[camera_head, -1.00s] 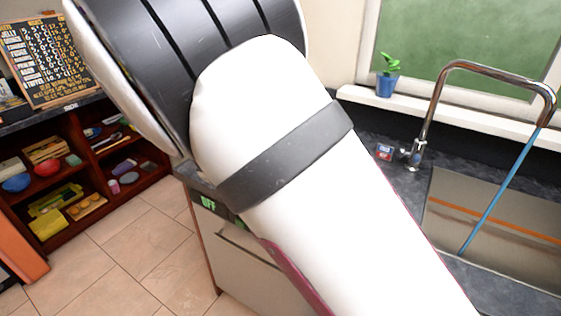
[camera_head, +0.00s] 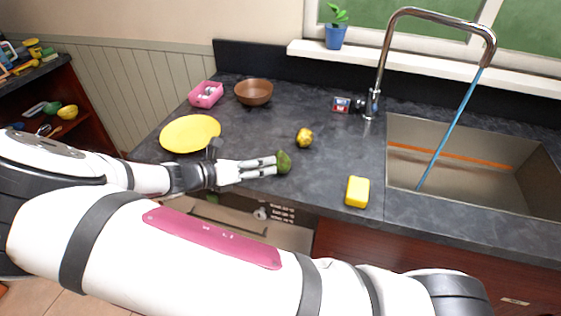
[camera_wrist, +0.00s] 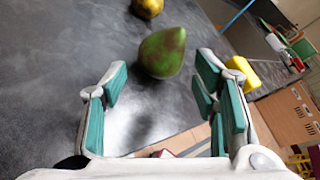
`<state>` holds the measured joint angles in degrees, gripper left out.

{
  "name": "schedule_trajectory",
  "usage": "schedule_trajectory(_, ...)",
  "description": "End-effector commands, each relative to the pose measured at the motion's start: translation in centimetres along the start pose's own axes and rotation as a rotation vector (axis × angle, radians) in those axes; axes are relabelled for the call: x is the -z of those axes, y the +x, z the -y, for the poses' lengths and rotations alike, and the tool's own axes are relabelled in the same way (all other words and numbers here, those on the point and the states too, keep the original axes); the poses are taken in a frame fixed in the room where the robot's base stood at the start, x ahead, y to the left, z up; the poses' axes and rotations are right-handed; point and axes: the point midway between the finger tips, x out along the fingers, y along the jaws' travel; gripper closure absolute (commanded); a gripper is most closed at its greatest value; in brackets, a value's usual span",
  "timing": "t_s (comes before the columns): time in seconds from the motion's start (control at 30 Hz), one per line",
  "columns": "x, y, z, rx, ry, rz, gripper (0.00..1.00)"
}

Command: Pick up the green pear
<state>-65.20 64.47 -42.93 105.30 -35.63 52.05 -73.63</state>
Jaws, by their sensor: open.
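The green pear (camera_head: 284,162) lies on the dark counter near its front edge, with a reddish-brown tint on its skin. In the wrist view the pear (camera_wrist: 163,52) is just beyond my fingertips, roughly centred between them. My gripper (camera_head: 268,166) is low over the counter, reaching from the left, with its fingers spread and its tips close to the pear. In the wrist view my gripper (camera_wrist: 160,75) is open and empty, with teal pads on both sides. I cannot tell whether a fingertip touches the pear.
A yellow-brown fruit (camera_head: 305,138) lies behind the pear. A yellow sponge-like block (camera_head: 357,191) is to the right, before the sink (camera_head: 470,165). A yellow plate (camera_head: 190,133), a pink container (camera_head: 206,94) and a brown bowl (camera_head: 254,92) stand further back left. The counter's middle is clear.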

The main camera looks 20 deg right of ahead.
Motion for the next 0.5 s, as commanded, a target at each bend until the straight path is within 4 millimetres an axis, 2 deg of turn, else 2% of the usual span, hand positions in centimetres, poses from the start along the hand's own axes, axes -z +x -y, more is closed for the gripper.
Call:
schedule_trajectory(0.17, 0.0, 1.1, 0.1, 0.002, 0.0, -0.001, 0.46)
schedule_trajectory(0.5, -0.3, 5.3, 0.2, 0.001, 0.0, 0.0, 0.46)
